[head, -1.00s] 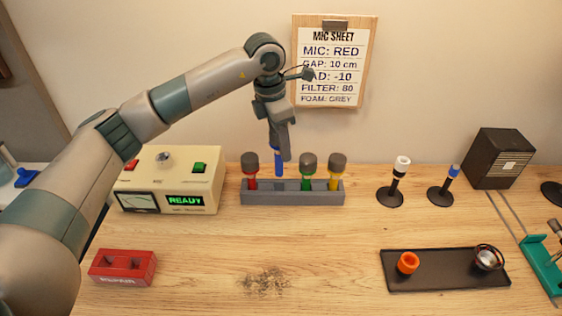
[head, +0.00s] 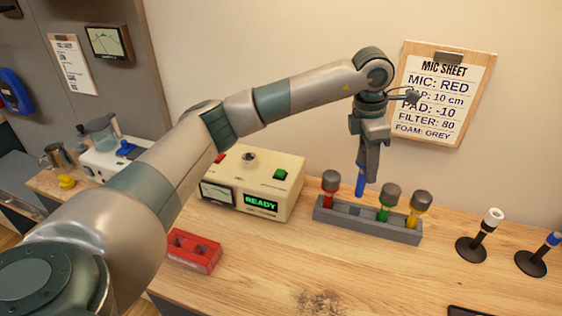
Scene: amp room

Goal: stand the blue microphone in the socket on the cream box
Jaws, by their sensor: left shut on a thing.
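My left gripper (head: 366,170) is shut on the blue microphone (head: 359,187). Only part of its blue handle shows below the fingers; its head is hidden by the gripper. The microphone is roughly upright over the back of the grey rack (head: 368,226), between the red and green microphones; I cannot tell whether its lower end is clear of the rack. The cream box (head: 284,206) stands left of the rack, with a READY display. A small round grey socket (head: 249,159) is on its top. My right gripper is out of view.
The rack holds red (head: 329,200), green (head: 384,214) and yellow (head: 413,219) microphones. A red block (head: 193,252) lies in front of the cream box. Two black stands (head: 471,249) are at the right. My left arm crosses above the cream box's left side.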

